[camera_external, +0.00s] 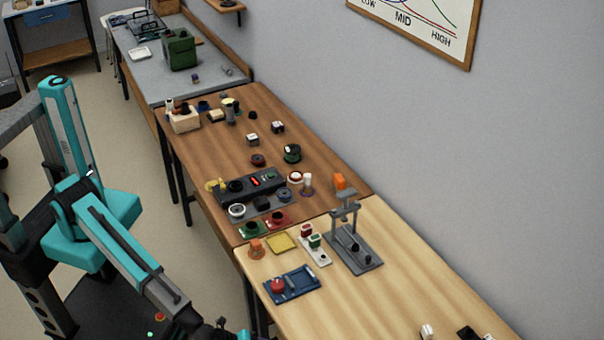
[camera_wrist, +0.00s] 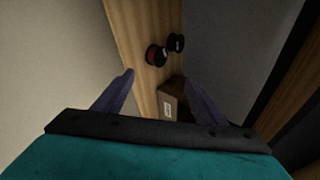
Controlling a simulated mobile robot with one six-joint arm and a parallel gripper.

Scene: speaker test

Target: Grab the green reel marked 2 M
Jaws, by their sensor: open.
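A dark spool-like piece with green on it (camera_external: 292,153) stands on the brown table near its wall side; no 2 M mark can be read, so I cannot tell if it is the green reel. In the wrist view, a black reel with a red core (camera_wrist: 155,55) and a second dark reel (camera_wrist: 176,43) stand on a narrow wooden surface. I see no green on either. My gripper (camera_wrist: 158,77) is open and empty, its fingers spread below the reels in the picture. In the external view, my arm's end is at the bottom edge, left of the tables, partly cut off.
A brown box with a white label (camera_wrist: 169,102) is between my fingers in the wrist view, farther off. The brown table (camera_external: 205,165) holds several small parts. A grey stand (camera_external: 355,250) and a blue tray (camera_external: 300,287) occupy the pale table (camera_external: 350,310). The wall borders the right side.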

